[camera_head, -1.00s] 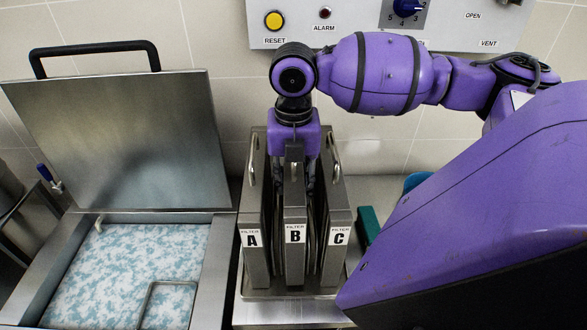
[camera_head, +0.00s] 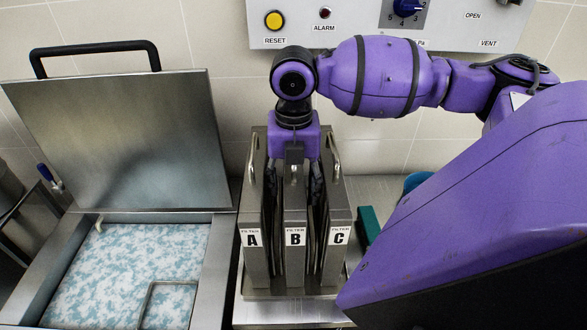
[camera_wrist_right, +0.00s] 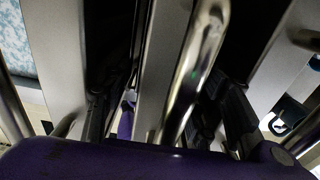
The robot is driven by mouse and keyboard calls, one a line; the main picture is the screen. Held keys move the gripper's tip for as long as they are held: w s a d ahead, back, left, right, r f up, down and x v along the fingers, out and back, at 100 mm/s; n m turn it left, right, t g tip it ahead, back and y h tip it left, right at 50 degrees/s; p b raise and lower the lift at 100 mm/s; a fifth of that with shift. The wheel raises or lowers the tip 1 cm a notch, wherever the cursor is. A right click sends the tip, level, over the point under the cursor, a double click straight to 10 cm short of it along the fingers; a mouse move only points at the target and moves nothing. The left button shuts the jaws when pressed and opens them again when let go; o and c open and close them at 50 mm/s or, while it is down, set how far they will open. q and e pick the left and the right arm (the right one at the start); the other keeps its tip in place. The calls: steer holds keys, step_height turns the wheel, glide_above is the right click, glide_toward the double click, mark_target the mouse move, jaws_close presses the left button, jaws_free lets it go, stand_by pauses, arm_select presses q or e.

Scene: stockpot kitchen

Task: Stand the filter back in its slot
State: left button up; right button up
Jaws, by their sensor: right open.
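Three grey metal filters stand side by side in the rack: filter A (camera_head: 255,262), filter B (camera_head: 294,255) and filter C (camera_head: 334,262). Filter B is upright between the other two, with its front face about level with theirs. My right gripper (camera_head: 294,172) is over the top of filter B, pointing down. In the right wrist view, the handle of filter B (camera_wrist_right: 203,65) runs between the two dark, spread fingers, which appear apart from it. The lower end of filter B and its slot are hidden. My left gripper is out of view.
An open metal basin (camera_head: 215,275) with blue-white contents and a raised lid (camera_head: 125,150) is at left. A control panel (camera_head: 350,28) is on the back wall. A green object (camera_head: 369,226) lies right of the rack. My right arm covers the right side.

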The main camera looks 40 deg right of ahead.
steer(key=shift+f, duration=0.1)
step_height(320, 180, up, 12)
steer(key=shift+r, duration=0.1)
stand_by(0.4)
